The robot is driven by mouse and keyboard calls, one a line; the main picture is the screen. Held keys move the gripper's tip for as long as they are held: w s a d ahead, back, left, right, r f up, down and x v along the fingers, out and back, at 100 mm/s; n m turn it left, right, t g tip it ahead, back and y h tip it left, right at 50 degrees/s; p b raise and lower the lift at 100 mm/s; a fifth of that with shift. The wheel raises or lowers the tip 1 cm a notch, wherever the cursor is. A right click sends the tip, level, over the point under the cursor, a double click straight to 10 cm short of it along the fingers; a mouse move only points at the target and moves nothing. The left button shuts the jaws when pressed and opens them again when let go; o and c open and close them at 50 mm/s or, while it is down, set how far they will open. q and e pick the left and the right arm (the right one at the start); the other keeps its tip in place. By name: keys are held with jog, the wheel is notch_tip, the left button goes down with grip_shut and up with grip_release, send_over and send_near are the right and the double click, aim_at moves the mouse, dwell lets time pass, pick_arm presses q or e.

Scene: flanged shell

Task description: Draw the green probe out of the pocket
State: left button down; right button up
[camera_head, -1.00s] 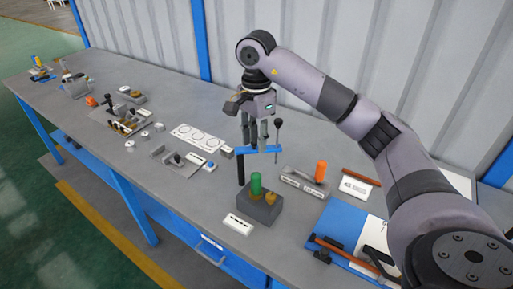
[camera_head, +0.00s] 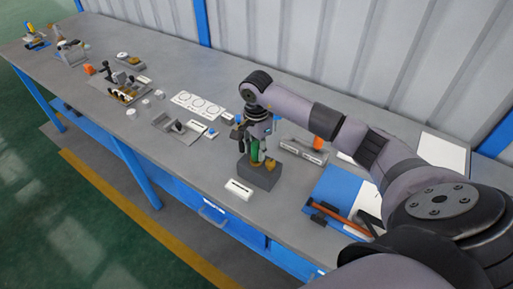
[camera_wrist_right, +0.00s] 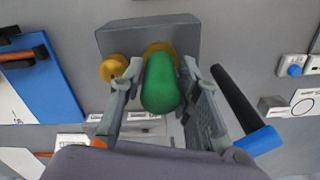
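The green probe (camera_head: 255,150) stands upright in the grey block (camera_head: 259,177), with an orange-yellow collar at its base. In the right wrist view the probe (camera_wrist_right: 160,84) points up towards the camera. My right gripper (camera_wrist_right: 163,72) is open, with one finger on each side of the probe and a narrow gap visible on both sides. In the head view my right gripper (camera_head: 257,138) covers part of the probe. The pocket itself is hidden under the collar. My left gripper is not in view.
A yellow knob (camera_wrist_right: 114,68) sits on the block beside the probe. A black rod with a blue end (camera_wrist_right: 259,140) lies close to the right finger in the wrist view. A white label (camera_head: 238,189) lies in front of the block. A blue board (camera_head: 337,190) is to the right.

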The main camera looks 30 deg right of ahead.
aim_at(256, 142)
jog(key=shift+f, duration=0.5)
grip_shut()
jog(key=shift+r, duration=0.25)
jog(key=shift+r+p, duration=1.8)
jog(key=shift+r, duration=1.55)
